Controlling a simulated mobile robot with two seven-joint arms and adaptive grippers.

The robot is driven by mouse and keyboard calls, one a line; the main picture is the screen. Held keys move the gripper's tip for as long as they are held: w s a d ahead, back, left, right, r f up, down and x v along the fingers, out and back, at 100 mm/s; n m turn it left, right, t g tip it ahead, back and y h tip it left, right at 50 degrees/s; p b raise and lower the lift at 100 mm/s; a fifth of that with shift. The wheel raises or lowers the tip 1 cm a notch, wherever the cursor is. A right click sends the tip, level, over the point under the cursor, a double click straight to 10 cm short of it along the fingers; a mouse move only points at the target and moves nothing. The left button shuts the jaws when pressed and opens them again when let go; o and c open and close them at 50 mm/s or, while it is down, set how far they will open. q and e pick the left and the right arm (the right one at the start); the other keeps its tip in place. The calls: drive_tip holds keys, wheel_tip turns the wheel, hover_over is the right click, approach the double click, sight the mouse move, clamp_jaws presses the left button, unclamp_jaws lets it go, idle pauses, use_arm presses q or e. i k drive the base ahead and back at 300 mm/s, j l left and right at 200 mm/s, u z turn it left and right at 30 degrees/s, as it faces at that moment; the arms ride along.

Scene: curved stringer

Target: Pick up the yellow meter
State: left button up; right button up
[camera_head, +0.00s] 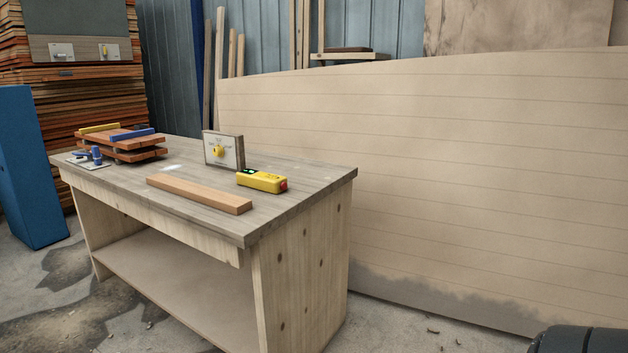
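The yellow meter (262,181) lies on the top of a wooden workbench (310,185), toward its right end. It is a small yellow box with a dark and green patch on its upper left and a red part at its right end. Nothing covers it. Neither of my grippers shows in the head view. A dark rounded shape (578,340) is cut off at the bottom right corner; I cannot tell what it is.
A wooden board (198,194) lies just left of the meter. Stacked wood pieces (120,146) and a plate with blue parts (90,157) sit at the bench's left. A large plank panel (450,170) stands behind.

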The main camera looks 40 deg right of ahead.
sight(268, 183)
drive_tip(key=l+z, duration=0.1)
drive_tip(key=z, duration=1.05)
